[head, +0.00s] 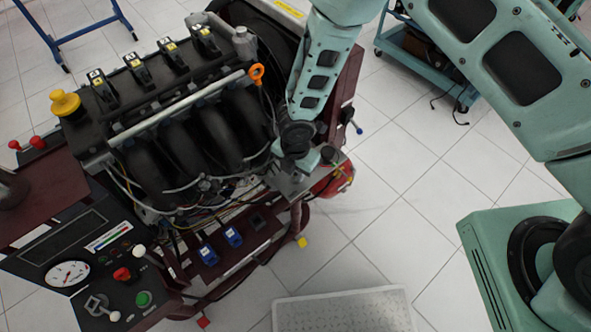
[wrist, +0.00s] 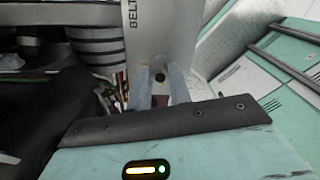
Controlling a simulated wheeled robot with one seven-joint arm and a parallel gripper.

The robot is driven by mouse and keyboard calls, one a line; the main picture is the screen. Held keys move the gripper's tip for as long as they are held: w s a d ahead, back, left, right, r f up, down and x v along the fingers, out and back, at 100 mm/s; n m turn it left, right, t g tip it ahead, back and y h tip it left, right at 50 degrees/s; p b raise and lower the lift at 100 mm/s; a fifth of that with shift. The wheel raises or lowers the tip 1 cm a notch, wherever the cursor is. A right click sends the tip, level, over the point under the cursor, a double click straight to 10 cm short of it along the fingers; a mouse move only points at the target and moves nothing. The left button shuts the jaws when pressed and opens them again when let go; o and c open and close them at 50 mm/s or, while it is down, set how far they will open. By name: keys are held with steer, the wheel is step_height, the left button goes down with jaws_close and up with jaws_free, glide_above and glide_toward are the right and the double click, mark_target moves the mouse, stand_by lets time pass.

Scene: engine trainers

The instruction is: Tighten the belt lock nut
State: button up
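A pale upright panel (wrist: 158,35) with lettering that begins "BELT" fills the upper middle of the wrist view. A small dark round piece (wrist: 159,76), probably the belt lock nut, shows low on this panel. My gripper (wrist: 161,86) points at it, with its two grey-blue fingers apart, one on each side of the piece. I cannot tell whether the fingers touch it. In the head view my gripper (head: 318,165) is low at the right front corner of the engine trainer (head: 180,120); the nut is hidden there.
Hoses and wires lie close on the left in the wrist view. A red part (head: 340,180) is beside my gripper. The control panel (head: 95,265) is at lower left. A light perforated mat or platform (head: 345,312) lies at the bottom. Open tiled floor is to the right.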

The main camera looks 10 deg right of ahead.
jaws_close()
steer(key=m+b, duration=0.3)
steer(key=m, duration=0.1)
steer(key=shift+f, duration=0.1)
steer(key=m+b, duration=0.2)
steer(key=m, duration=0.2)
steer(key=m+b, duration=0.2)
steer(key=m, duration=0.2)
steer(key=shift+m, duration=0.3)
steer(key=m+b, duration=0.1)
steer(key=m, duration=0.3)
steer(key=shift+m, duration=0.3)
steer(key=shift+m+b, duration=0.45)
steer(key=shift+m, duration=1.55)
